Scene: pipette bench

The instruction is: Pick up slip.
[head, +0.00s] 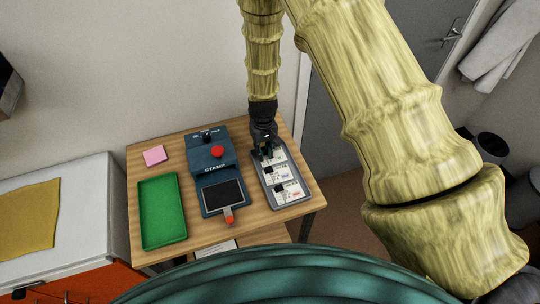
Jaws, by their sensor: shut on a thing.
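A grey tray (299,200) at the right side of the wooden table holds several white slips in a row, with small printed marks. My gripper (267,153) reaches down from above at the tray's far end. It is shut on the far slip (279,157), and its fingers cover part of that slip. Whether the slip is raised off the tray is too small to tell. The middle slip (280,173) and the near slip (288,191) lie in the tray, apart from my gripper.
On the table (222,234) stand a blue stamp device (208,156) with a red knob, a dark pad (222,197) with a red-tipped handle in front, a green tray (162,210) and a pink note pad (154,155). A white counter (85,190) is at left.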

